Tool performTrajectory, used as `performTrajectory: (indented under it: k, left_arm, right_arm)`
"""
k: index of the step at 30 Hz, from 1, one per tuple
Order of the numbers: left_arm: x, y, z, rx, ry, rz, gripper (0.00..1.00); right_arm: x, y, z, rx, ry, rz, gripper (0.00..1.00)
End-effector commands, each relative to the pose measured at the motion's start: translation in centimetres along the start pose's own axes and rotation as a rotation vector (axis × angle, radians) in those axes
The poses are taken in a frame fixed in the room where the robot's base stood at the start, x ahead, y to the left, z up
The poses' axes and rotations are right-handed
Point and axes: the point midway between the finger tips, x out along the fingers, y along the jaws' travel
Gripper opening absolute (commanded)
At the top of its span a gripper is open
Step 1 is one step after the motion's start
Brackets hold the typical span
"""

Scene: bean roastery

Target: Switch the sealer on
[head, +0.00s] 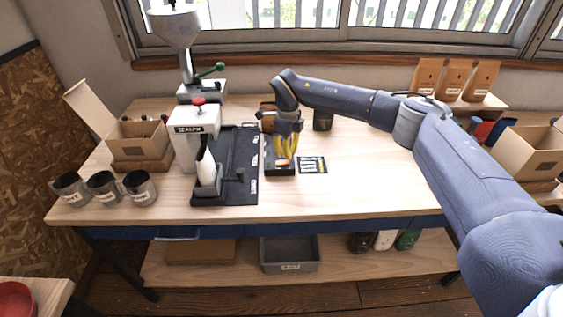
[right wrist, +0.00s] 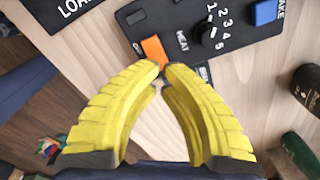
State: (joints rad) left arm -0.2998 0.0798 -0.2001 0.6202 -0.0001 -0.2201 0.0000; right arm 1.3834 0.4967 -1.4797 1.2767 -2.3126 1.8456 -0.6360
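The sealer (head: 184,152) is a pale machine with a red knob on top, at the left of the bench in the head view. A black control panel (head: 271,170) is to its right. In the right wrist view the panel (right wrist: 176,17) has an orange switch (right wrist: 153,50), a numbered heat knob (right wrist: 209,34) and a blue button (right wrist: 266,11). My right gripper (head: 284,160) points down over the panel. Its yellow fingertips (right wrist: 165,68) are together and empty, right at the orange switch's near edge; I cannot tell whether they touch. The left gripper is out of view.
A black tray (head: 240,150) and a white pouch (head: 206,168) are by the sealer. Several metal cups (head: 104,188) stand at the front left. The bench (head: 365,180) is clear farther right, under my right arm.

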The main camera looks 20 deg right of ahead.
Motion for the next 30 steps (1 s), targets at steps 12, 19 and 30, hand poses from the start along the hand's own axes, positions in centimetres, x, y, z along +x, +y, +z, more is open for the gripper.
performTrajectory:
  k: [12, 19, 30]
  left_arm:
    - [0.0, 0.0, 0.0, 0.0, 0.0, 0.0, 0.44]
    - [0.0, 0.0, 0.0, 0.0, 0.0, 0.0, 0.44]
    - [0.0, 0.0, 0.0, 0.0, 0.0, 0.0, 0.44]
  right_arm:
    - [0.6, 0.0, 0.0, 0.0, 0.001, 0.001, 0.0]
    - [0.9, 0.0, 0.0, 0.0, 0.001, 0.001, 0.0]
    - [1.3, 0.0, 0.0, 0.0, 0.0, 0.0, 0.0]
